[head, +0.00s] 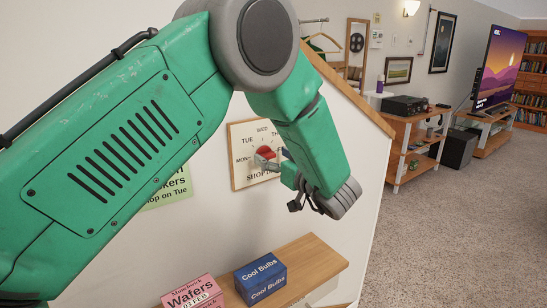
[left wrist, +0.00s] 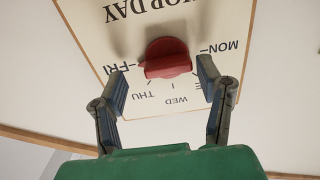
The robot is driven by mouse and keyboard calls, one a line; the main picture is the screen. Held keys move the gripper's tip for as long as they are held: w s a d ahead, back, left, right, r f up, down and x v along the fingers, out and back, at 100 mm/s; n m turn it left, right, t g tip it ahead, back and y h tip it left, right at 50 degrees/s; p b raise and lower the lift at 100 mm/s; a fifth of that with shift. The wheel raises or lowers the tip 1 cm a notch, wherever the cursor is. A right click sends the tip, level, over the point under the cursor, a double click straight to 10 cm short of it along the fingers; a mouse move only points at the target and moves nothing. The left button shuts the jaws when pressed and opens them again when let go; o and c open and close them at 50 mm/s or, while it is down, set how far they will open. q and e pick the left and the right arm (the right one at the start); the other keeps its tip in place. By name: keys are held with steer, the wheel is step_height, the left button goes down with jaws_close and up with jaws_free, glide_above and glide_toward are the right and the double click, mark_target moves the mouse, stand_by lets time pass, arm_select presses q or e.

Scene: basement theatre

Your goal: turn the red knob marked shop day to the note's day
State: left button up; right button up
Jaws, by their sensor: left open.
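The red knob (head: 265,152) sits on a pale dial board marked SHOP DAY (head: 240,178) on the wall. MON, TUE and WED show in the head view. The knob (left wrist: 167,58) shows upside down in the left wrist view, its bar lying crosswise with one end toward FRI; I cannot tell its exact setting. My left gripper (head: 277,163) is at the dial. Its open fingers (left wrist: 161,70) stand either side of the knob, with gaps; one covers TUE. A green note (head: 172,190), partly behind my arm, reads "op on Tue". My right gripper is not in view.
Below the dial, a wooden shelf top (head: 318,262) holds a blue Cool Bulbs box (head: 261,279) and a pink Wafers box (head: 193,295). A sloping wooden trim (head: 345,88) edges the wall. Open carpet (head: 450,220) lies to the right.

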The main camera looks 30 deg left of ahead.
arm_select(q)
steer(key=shift+c, duration=1.2)
steer(key=shift+s+a+r, duration=0.1)
steer(key=shift+s, duration=0.05)
steer(key=c, duration=0.6)
steer(key=shift+s+a, duration=0.2)
steer(key=shift+a, duration=0.15)
steer(key=c, duration=0.3)
steer(key=shift+a, duration=0.25)
steer(key=shift+w+a, duration=0.15)
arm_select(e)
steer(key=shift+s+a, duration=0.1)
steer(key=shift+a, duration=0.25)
arm_select(q)
steer(key=shift+f, duration=0.2)
